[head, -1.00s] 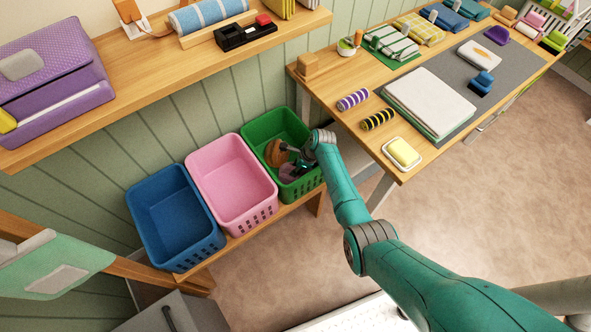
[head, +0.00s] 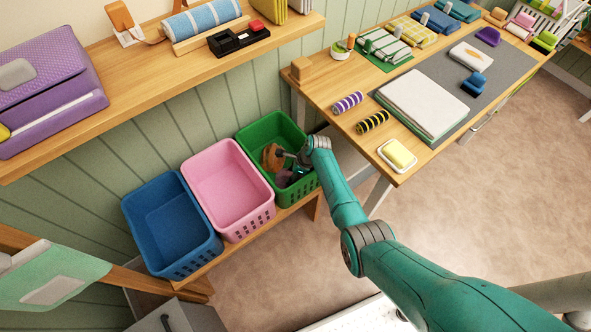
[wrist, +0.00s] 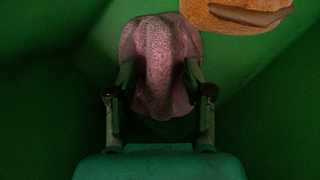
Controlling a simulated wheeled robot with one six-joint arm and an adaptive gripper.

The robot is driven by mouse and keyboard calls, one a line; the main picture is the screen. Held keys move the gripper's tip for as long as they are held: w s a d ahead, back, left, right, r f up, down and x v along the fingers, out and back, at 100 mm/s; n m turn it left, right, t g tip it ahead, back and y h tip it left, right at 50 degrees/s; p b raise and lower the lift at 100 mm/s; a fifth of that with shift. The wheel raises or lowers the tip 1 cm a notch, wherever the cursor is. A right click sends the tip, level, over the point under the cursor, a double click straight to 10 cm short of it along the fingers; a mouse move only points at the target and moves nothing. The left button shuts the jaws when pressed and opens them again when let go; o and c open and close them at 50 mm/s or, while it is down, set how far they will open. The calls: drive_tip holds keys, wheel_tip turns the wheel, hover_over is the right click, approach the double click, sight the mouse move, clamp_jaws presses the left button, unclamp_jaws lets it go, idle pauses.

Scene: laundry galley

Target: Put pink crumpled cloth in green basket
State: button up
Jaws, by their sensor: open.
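The pink crumpled cloth (wrist: 160,65) is inside the green basket (head: 262,128), draped in a lump between the fingers of my gripper (wrist: 159,78) in the wrist view. The fingers stand apart on either side of it, and my gripper is open. Whether they touch the cloth is hard to tell. In the head view my gripper (head: 290,168) reaches down into the basket, and the cloth (head: 283,179) shows only as a small dark pink patch, partly hidden. The green basket's walls surround the gripper in the wrist view.
An orange-brown item (head: 271,157) lies in the green basket beside the cloth. The pink basket (head: 228,190) and blue basket (head: 172,222) stand empty to the left. The wooden table (head: 412,168) stands close on the right, with a yellow sponge-like block (head: 398,154) near its edge.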

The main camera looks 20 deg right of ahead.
drive_tip(key=v, duration=1.2)
drive_tip(key=shift+w, duration=0.1)
